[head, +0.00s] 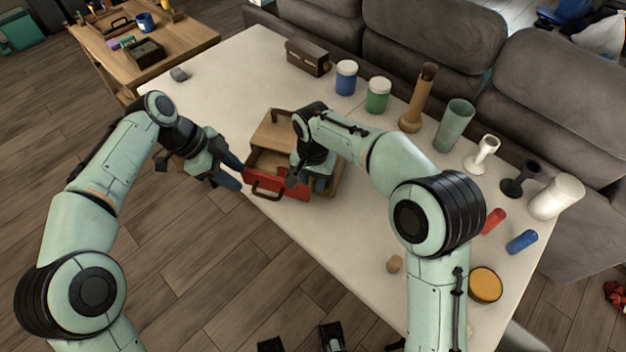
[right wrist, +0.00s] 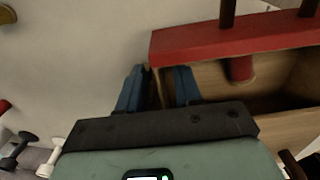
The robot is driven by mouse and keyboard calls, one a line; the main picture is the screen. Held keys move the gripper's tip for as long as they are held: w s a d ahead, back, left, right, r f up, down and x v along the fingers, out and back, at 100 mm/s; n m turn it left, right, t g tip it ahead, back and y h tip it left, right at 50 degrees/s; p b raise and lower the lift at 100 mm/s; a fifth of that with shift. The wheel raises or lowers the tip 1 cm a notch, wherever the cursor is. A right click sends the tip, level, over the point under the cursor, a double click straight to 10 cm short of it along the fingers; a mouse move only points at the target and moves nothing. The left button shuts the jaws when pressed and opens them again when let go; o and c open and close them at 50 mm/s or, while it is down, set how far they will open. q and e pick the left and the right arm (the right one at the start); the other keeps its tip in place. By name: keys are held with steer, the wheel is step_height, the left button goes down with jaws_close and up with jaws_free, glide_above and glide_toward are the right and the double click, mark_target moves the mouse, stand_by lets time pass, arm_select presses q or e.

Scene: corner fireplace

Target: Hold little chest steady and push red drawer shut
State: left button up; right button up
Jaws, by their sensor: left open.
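The little chest (head: 274,132) is a wooden box with a dark handle on top, near the table's front left edge. Its red drawer (head: 283,189) stands pulled out toward me, with a dark handle on its front. The red front also shows in the right wrist view (right wrist: 200,42), with a red piece behind it. My left gripper (head: 230,172) is open and empty, just left of the drawer front. My right gripper (head: 317,180) is at the drawer's right side. In the right wrist view its blue fingers lie on either side of a thin wooden edge; whether they grip it is unclear.
Behind the chest stand a brown box (head: 307,57), a blue jar (head: 346,78), a green jar (head: 378,95) and several tall vessels. Red (head: 493,221) and blue (head: 522,242) cylinders lie at right. A sofa (head: 440,40) borders the white table (head: 225,75).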

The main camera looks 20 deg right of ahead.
steer(key=shift+f, duration=0.25)
jaws_close()
steer(key=shift+r, duration=0.1)
stand_by(1.2)
